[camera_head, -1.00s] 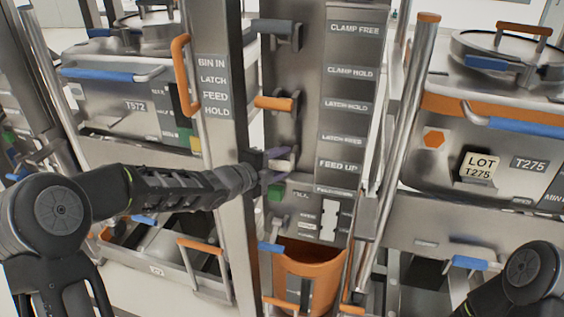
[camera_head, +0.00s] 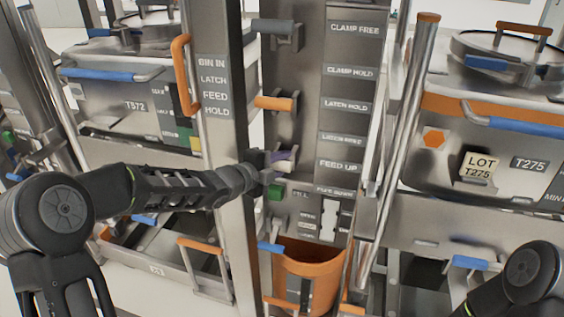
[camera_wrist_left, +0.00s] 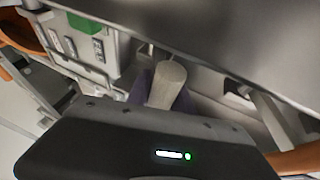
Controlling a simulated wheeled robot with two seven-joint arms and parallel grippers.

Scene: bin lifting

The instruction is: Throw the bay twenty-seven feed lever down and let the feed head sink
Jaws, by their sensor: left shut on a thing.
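My left gripper (camera_head: 277,160) is shut on the feed lever at the control column, level with the FEED UP label (camera_head: 338,165). The lever is mostly hidden by the jaws in the head view. In the left wrist view, the lever's round grey handle (camera_wrist_left: 168,84) sticks up between purplish sides. A lower label, seemingly FEED DOWN (camera_head: 333,191), sits below FEED UP. The feed head cannot be made out for certain. My right gripper is out of view; only part of its arm shows at the lower right.
An orange lever (camera_head: 275,103) and a dark grey lever (camera_head: 275,28) stand above on the column. A green block (camera_head: 275,192) sits just below my gripper. An upright post (camera_head: 228,130) stands close beside my left wrist. An orange bin (camera_head: 305,270) is below.

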